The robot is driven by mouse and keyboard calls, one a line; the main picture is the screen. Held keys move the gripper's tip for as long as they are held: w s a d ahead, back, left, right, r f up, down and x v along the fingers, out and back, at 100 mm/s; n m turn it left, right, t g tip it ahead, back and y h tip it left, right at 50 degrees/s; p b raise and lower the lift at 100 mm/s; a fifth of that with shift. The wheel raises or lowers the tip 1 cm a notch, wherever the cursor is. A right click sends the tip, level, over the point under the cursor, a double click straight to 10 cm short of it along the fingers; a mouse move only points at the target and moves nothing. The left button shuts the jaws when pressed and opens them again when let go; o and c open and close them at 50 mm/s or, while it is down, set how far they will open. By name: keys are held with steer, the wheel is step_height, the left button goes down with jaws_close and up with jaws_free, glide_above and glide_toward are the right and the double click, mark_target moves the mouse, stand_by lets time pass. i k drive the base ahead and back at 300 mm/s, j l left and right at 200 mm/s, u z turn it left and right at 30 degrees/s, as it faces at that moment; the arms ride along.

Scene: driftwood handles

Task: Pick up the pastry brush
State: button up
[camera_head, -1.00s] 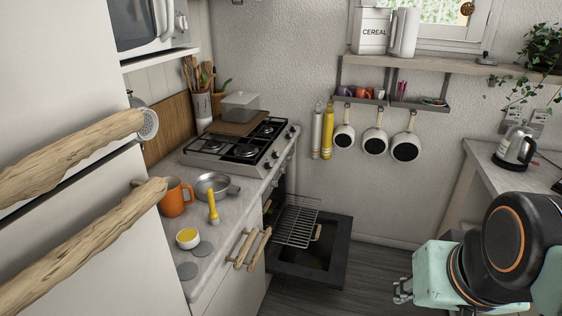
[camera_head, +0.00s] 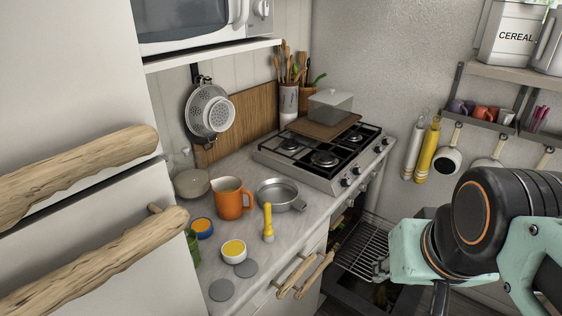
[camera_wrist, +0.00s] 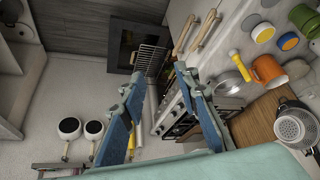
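The yellow-handled pastry brush (camera_head: 267,220) is on the grey counter in front of the steel pan (camera_head: 281,194), its paler end toward the counter's front. I cannot tell whether it stands or leans. It also shows in the wrist view (camera_wrist: 238,60), at the upper right. My gripper (camera_head: 380,270) is to the right of the counter, over the open oven area, well apart from the brush. In the wrist view my gripper (camera_wrist: 160,72) has its two blue fingers spread with nothing between them.
The gas hob (camera_head: 325,158) is behind. The open oven rack (camera_head: 365,250) and wooden drawer handles (camera_head: 303,274) stick out in front.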

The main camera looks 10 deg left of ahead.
mark_target(268, 232)
steer(key=i+u, duration=0.4)
steer(key=i+l+u, duration=0.15)
steer(key=u, duration=0.2)
steer(key=i+l+u, duration=0.2)
steer(key=u, duration=0.2)
steer(key=i+l+u, duration=0.25)
steer(key=u, duration=0.15)
steer(key=z, duration=0.2)
steer(key=i+j, duration=0.05)
